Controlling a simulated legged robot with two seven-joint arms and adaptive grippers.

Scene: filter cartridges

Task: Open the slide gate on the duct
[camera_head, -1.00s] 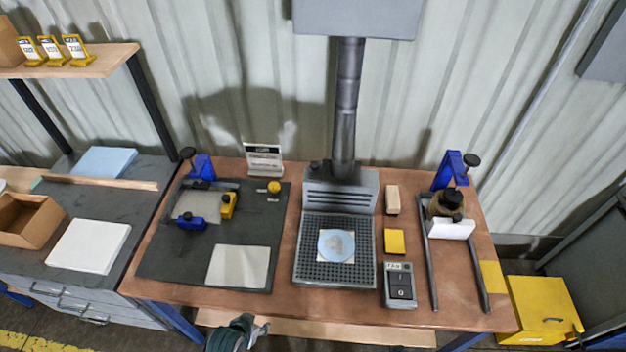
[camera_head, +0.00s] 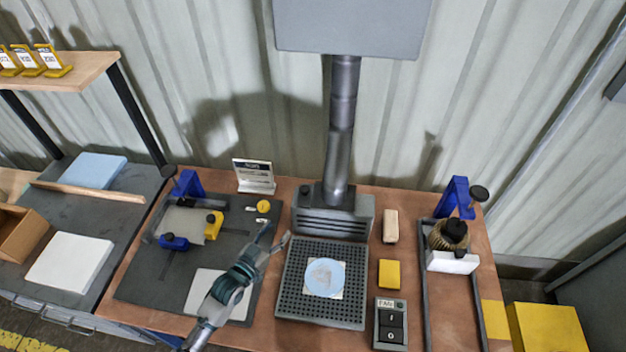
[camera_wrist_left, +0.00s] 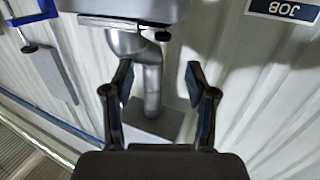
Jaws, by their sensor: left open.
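The grey duct (camera_head: 339,130) rises from a slotted grey hood (camera_head: 332,213) at the back of the bench. A small black knob (camera_head: 305,190) sits on the hood's top left, beside the duct's foot; I cannot tell for sure whether it belongs to the slide gate. In the left wrist view, which looks upside down, the duct (camera_wrist_left: 152,85) shows between the fingers, with a black knob (camera_wrist_left: 162,36) at the hood's edge. My left gripper (camera_head: 275,238) is open and empty, in front of the hood's left end and apart from it. My right gripper is not in view.
A perforated tray (camera_head: 290,300) with a pale blue disc (camera_head: 325,277) lies before the hood. A sign (camera_head: 254,176) stands at the back left. A dark mat (camera_head: 140,285) with clamps is left; a switch box (camera_head: 391,325) and yellow block (camera_head: 389,273) are right.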

